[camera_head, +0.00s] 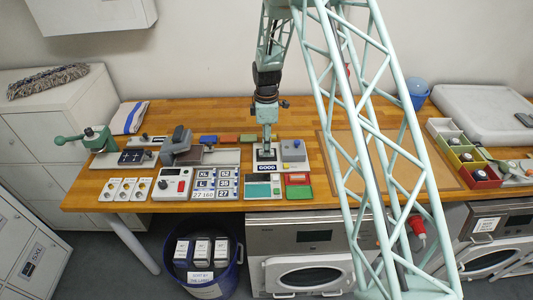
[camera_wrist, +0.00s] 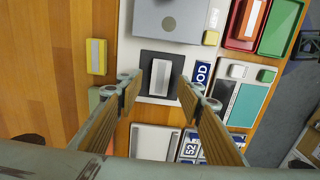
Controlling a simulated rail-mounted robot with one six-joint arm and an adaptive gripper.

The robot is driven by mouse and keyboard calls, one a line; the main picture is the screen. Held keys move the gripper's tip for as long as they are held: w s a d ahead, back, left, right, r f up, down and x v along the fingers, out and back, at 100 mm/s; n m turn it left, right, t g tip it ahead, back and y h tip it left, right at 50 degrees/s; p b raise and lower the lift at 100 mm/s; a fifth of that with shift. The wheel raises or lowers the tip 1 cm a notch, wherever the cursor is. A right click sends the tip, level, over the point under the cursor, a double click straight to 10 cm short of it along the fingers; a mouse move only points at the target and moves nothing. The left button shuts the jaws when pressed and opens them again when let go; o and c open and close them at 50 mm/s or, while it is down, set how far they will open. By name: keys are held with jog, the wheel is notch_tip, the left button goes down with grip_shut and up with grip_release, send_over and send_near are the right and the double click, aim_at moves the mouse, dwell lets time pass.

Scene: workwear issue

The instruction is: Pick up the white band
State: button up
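A white upright piece (camera_wrist: 160,77), which looks like the white band, lies on a dark square pad of a pale device (camera_wrist: 152,110) in the wrist view. My gripper (camera_wrist: 159,88) is open, with its two fingers apart on either side of the white piece and nothing visibly held between them. In the head view my gripper (camera_head: 267,143) points down over the pale device (camera_head: 266,173) on the wooden bench. The white piece is too small or hidden to make out there. Contact between fingers and piece cannot be told.
A grey block (camera_head: 293,150) stands close to the right of my gripper. Red and green trays (camera_head: 298,185) and a teal pad (camera_head: 258,190) lie in front. A yellow piece (camera_wrist: 96,57) is near the left finger.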

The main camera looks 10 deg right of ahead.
jog(key=shift+f, duration=1.2)
jog(key=c, duration=0.8)
